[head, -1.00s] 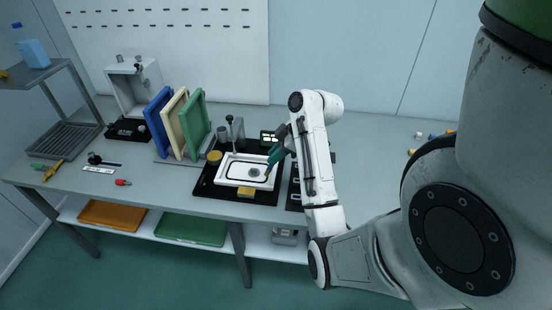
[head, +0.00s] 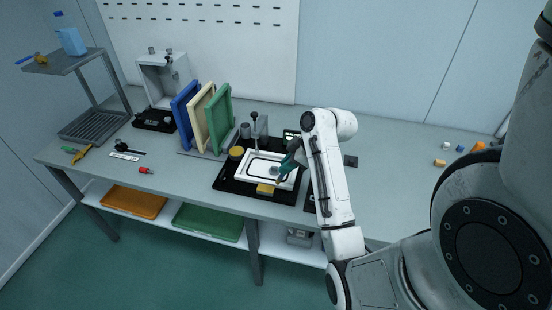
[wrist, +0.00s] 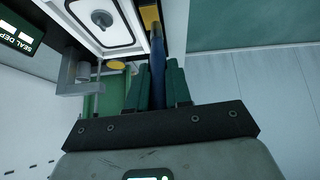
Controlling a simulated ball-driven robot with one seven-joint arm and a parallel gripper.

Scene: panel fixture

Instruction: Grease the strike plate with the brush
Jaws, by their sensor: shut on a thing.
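My gripper (head: 288,164) has green fingers, which also show in the wrist view (wrist: 157,82). It is shut on the dark blue brush (wrist: 157,60), whose tip points down towards the front right corner of the white panel (head: 254,172). The panel lies flat in a black fixture, with a black outline and a grey round piece (wrist: 102,18) on its face. A yellow block (head: 266,189) sits at the panel's front edge, close to the brush tip. I cannot tell whether they touch. I cannot clearly make out the strike plate.
A round yellow tin (head: 236,152) and a grey post with a clamp (head: 256,132) stand behind the panel. Blue, cream and green panels (head: 219,120) stand in a rack to the left. Small blocks (head: 440,163) lie at the right. The bench (head: 390,190) right of my arm is mostly clear.

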